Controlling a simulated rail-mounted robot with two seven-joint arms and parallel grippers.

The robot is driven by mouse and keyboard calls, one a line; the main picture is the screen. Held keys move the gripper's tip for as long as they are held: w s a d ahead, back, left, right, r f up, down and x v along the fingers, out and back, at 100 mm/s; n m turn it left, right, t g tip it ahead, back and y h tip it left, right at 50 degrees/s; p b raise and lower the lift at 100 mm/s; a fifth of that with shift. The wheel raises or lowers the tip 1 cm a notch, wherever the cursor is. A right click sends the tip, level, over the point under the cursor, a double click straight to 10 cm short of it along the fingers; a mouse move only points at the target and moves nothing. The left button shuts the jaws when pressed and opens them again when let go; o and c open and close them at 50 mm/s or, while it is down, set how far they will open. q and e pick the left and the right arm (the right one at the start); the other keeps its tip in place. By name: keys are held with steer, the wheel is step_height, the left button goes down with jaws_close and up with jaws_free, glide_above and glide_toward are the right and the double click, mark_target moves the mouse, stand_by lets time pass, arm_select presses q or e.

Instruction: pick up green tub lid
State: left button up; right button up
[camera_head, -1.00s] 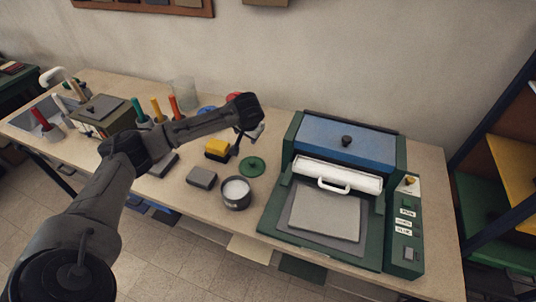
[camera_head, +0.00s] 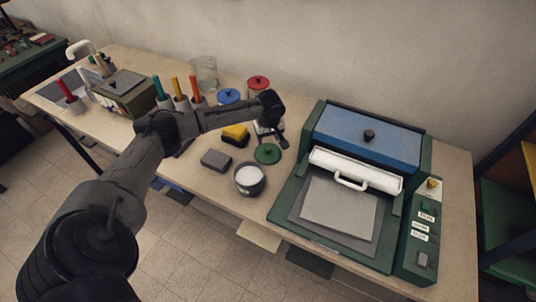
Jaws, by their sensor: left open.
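The green tub lid (camera_head: 267,153) lies flat on the table, a round disc with a small dark knob, just behind an open dark tub (camera_head: 250,180) with pale contents. My left gripper (camera_head: 281,141) is open and empty, pointing down just above and slightly right of the lid. It looks very close to the lid's far edge, but I cannot tell whether they touch. My right gripper does not show.
A large green and blue press (camera_head: 372,137) stands right of the lid. A grey block (camera_head: 216,160) and a yellow-and-black block (camera_head: 235,134) lie to the left. A blue-lidded tub (camera_head: 229,97), a red-lidded tub (camera_head: 258,86) and a glass jar (camera_head: 204,72) stand behind.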

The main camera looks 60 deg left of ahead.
mark_target(268, 148)
arm_select(q)
steer(key=shift+a+f, duration=0.2)
steer(key=shift+f, duration=1.15)
steer(key=f, duration=0.2)
steer(key=f+b, duration=0.1)
steer(key=shift+w+a+f, duration=0.1)
steer(key=shift+w+f, duration=0.1)
steer(key=shift+f, duration=0.2)
steer(key=shift+a+f, duration=0.15)
steer(key=shift+f, duration=0.5)
steer(key=shift+c, duration=0.5)
steer(key=c, duration=0.9)
